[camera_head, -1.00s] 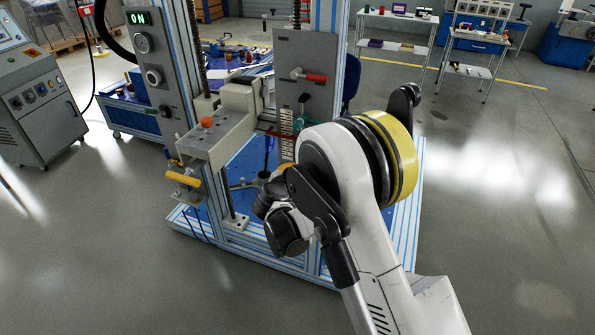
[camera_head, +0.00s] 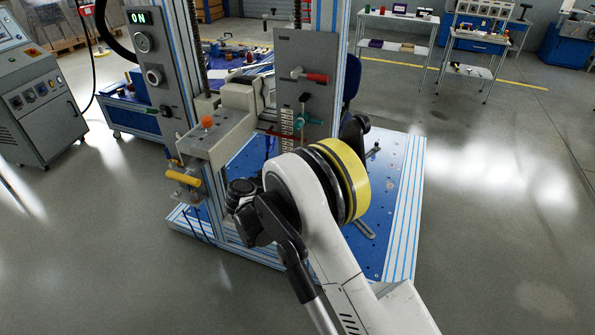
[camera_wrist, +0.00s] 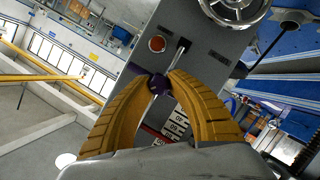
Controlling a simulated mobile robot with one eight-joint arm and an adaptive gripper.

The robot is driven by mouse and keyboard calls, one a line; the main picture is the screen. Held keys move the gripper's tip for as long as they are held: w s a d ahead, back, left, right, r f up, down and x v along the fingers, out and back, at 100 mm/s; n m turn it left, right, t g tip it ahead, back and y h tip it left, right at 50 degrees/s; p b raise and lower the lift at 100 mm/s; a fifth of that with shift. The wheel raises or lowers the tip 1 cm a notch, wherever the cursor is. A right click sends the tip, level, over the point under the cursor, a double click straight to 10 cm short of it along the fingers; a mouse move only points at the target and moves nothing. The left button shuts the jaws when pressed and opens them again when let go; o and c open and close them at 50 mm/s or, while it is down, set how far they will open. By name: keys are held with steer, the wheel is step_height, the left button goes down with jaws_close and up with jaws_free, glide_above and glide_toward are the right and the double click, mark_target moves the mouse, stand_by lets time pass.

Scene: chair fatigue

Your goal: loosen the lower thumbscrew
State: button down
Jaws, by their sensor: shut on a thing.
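In the wrist view, the two yellow ribbed fingers of my gripper (camera_wrist: 160,87) curve in from both sides. Their tips close on a small dark purple knob (camera_wrist: 159,82), which looks like the thumbscrew. The knob sits in front of a grey panel (camera_wrist: 209,48), beside a numbered scale (camera_wrist: 175,125). Its far side and shaft are hard to make out. In the head view, the same panel (camera_head: 318,55) stands on the machine, with the scale (camera_head: 288,128) at its lower left. My arm hides my fingers and the knob there.
A handwheel (camera_wrist: 236,10) is close by in the wrist view. A grey block with an orange knob (camera_head: 207,122) projects at left. Open floor lies at right.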

steer(key=n+h, duration=0.1)
steer(key=n, duration=0.1)
steer(key=shift+n+h, duration=0.3)
steer(key=shift+h, duration=0.1)
steer(key=shift+d+n+t+h, duration=0.1)
steer(key=shift+n+t+h, duration=0.35)
steer(key=shift+n, duration=1.15)
steer(key=shift+h, duration=0.25)
steer(key=c, duration=1.2)
jaws_free()
steer(key=shift+d, duration=0.1)
steer(key=v, duration=1.2)
